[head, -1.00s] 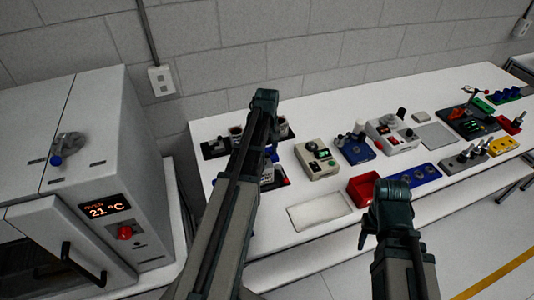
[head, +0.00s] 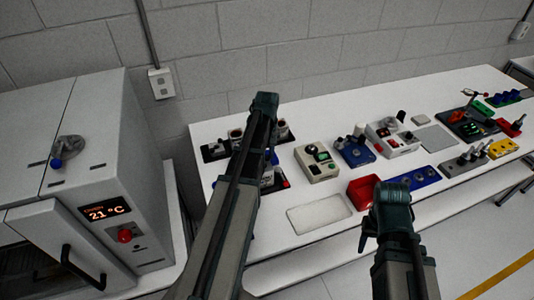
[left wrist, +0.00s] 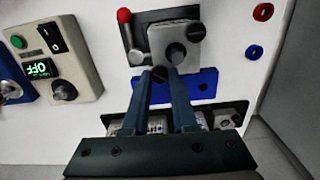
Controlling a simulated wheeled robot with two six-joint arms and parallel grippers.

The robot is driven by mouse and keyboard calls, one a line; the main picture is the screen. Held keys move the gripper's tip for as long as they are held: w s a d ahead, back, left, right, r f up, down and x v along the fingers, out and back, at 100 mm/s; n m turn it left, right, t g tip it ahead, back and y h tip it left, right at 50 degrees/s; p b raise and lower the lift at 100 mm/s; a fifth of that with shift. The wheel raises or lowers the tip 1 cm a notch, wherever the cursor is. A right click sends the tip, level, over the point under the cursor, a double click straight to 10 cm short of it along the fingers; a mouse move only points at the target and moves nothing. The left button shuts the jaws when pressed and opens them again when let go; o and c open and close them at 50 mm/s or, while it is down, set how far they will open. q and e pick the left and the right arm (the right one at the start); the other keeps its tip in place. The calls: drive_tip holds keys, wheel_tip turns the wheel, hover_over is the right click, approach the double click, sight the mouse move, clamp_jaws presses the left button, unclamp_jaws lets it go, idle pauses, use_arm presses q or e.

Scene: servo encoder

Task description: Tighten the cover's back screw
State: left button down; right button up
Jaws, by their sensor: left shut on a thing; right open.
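In the left wrist view, my left gripper (left wrist: 163,75) is shut on a dark slotted screw (left wrist: 157,73), held between its fingertips. The pale grey cover (left wrist: 163,35) is just beyond the fingertips and bears another dark slotted screw (left wrist: 177,52). A blue plate (left wrist: 206,77) with a dark screw lies under and beside the fingers. I cannot tell how deep the held screw sits. In the head view my left arm hides most of this unit. My right gripper (head: 366,243) is open and empty, in front of the table's front edge.
A red-tipped lever (left wrist: 124,16) stands left of the cover. A box with a green OFF display (left wrist: 62,65) is further left. In the head view, a red bin (head: 361,192), a pale tray (head: 318,214) and several devices are on the white table (head: 350,110). An oven (head: 110,160) stands left.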

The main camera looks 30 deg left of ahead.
use_arm(q)
drive_tip(key=m, duration=1)
drive_tip(key=shift+m, duration=0.3)
drive_tip(key=m, duration=0.5)
drive_tip(key=shift+m, duration=2.4)
drive_tip(key=c, duration=0.7)
unclamp_jaws()
